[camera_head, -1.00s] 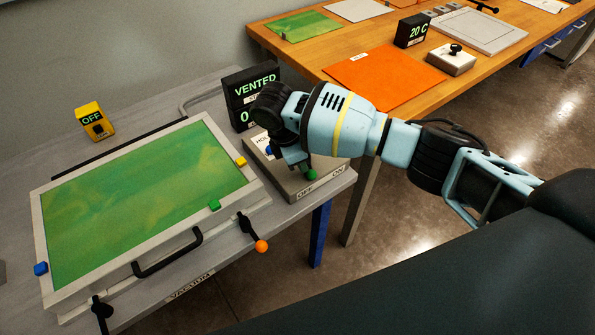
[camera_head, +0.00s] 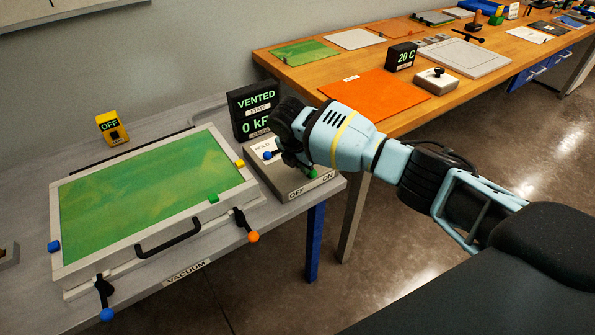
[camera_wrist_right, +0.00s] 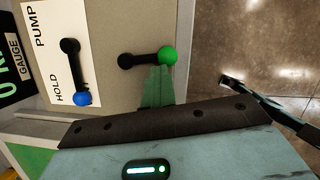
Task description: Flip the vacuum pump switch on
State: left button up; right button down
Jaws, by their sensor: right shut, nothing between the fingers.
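The pump switch is a green-knobbed black lever (camera_head: 312,174) on the grey pump box (camera_head: 283,185), near the OFF and ON labels on its front edge. In the right wrist view the lever (camera_wrist_right: 150,58) points to the box's edge, roughly midway between the two sides. My right gripper (camera_wrist_right: 160,72) is shut and empty. Its fingertips are against or very close to the lever, just below the green knob in that view. In the head view my wrist hides part of the box.
A blue-knobbed lever (camera_wrist_right: 77,75) on the same box points to HOLD. The gauge (camera_head: 254,110) behind reads VENTED and 0.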

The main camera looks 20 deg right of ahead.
jog(key=shift+s+d+r+n, duration=0.1)
jog(key=shift+d+r+n, duration=0.05)
jog(key=shift+d+n, duration=0.25)
jog(key=n, duration=0.1)
jog(key=d+n+p, duration=0.1)
jog(key=shift+n+t+y, duration=0.3)
jog(key=shift+t, duration=0.1)
pick_arm(q)
jog(key=shift+w+r, duration=0.25)
jog(key=shift+r, duration=0.2)
jog(key=shift+w+r, duration=0.2)
jog(key=shift+r, duration=0.25)
pick_arm(e)
jog(key=shift+w+d+f, duration=0.1)
jog(key=shift+w+f, duration=0.1)
pick_arm(q)
jog(key=shift+a, duration=0.15)
pick_arm(e)
jog(key=shift+d+f, duration=0.1)
pick_arm(q)
jog(key=shift+r, duration=0.1)
